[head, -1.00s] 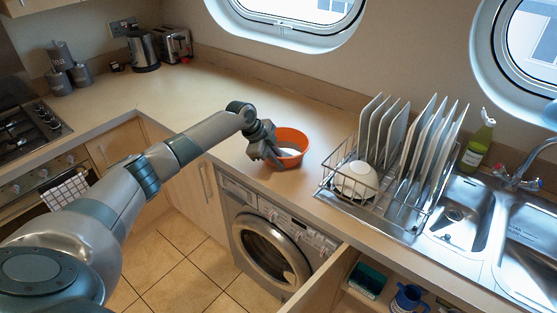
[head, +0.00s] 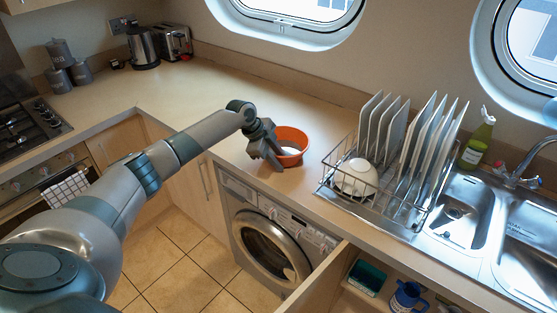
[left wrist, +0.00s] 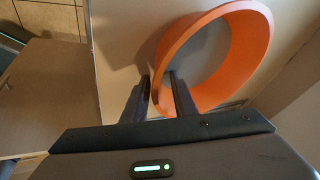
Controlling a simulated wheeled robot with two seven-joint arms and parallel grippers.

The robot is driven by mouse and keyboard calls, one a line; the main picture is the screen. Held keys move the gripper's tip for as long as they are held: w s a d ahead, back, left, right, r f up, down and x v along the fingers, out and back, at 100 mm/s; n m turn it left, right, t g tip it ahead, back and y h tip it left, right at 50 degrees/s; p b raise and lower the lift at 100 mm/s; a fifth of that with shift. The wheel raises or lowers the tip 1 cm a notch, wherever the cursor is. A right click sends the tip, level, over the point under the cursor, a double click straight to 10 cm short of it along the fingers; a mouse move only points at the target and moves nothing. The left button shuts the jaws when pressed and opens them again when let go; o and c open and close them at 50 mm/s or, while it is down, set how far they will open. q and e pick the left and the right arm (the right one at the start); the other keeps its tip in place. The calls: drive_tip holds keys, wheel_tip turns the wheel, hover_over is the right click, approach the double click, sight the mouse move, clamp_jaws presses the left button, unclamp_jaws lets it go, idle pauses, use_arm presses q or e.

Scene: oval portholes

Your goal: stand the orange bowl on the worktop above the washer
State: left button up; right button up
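The orange bowl (head: 293,135) stands upright on the worktop (head: 215,95), close to its front edge above the washer (head: 265,250). My left gripper (head: 268,160) is at the bowl's left front side. In the left wrist view the bowl (left wrist: 252,45) fills the upper right, and my left gripper (left wrist: 160,85) has its fingers apart, one inside the rim and one outside, with the wall between them. The fingers look spread wider than the wall. My right gripper is not in view.
A dish rack (head: 375,195) with plates and a white bowl (head: 356,178) stands right of the orange bowl. The sink (head: 460,215) lies beyond it. The worktop left of and behind the bowl is clear.

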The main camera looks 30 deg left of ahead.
use_arm(q)
drive_tip(key=b+v, duration=0.3)
drive_tip(key=v, duration=0.9)
idle(0.3)
